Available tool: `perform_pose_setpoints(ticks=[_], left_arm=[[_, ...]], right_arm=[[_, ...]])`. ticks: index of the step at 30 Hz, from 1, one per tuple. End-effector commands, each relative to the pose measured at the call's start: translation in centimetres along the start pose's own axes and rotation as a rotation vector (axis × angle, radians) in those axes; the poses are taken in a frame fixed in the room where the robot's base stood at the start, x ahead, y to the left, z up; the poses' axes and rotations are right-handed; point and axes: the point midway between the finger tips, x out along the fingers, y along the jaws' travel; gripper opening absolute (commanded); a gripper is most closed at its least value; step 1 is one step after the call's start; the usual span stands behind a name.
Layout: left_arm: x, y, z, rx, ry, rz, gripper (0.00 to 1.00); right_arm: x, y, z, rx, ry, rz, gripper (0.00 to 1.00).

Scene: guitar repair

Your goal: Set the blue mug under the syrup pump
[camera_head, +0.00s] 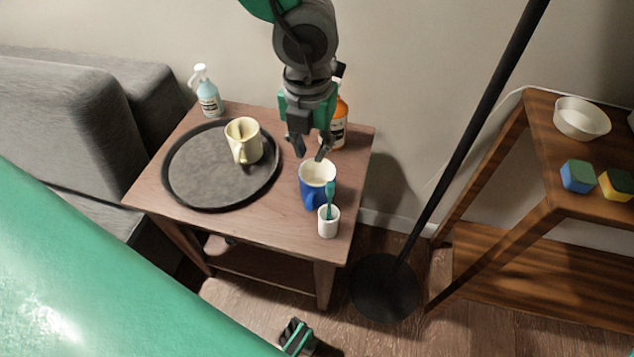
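The blue mug (310,195), pale inside, stands upright on the small wooden table near its right side. My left gripper (312,151) points down just behind and above the mug's rim. Its fingers are apart with nothing between them. I cannot tell whether a finger touches the rim.
A white cup (328,226) with a teal brush stands close in front of the mug. A round dark tray (195,175) holds a cream mug (243,141). A black pole stands right of the table.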

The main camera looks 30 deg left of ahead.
Motion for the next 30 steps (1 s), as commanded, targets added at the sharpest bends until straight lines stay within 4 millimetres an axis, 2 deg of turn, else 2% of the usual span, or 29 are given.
perform_pose_setpoints(ticks=[4, 13, 16, 23, 30], left_arm=[[1.1, 0.1, -0.9, -0.05, 0.036, 0.009, 0.18], [7.0, 0.2, -1.0, -0.047, 0.034, 0.01, 0.18], [8.1, 0.2, -1.1, -0.046, 0.032, 0.008, 0.18], [9.3, 0.2, -1.0, -0.046, 0.031, 0.007, 0.18], [12.9, 0.4, -1.0, -0.045, 0.032, 0.008, 0.18]], right_arm=[[0.4, 0.0, 0.0, 0.0, 0.0, 0.0, 0.4], [2.8, 0.0, 0.2, 0.0, 0.0, 0.0, 0.4], [3.2, 0.0, 0.2, 0.0, 0.0, 0.0, 0.4], [3.6, 0.0, 0.2, 0.0, 0.0, 0.0, 0.4], [5.5, 0.0, 0.3, 0.0, 0.0, 0.0, 0.4]])
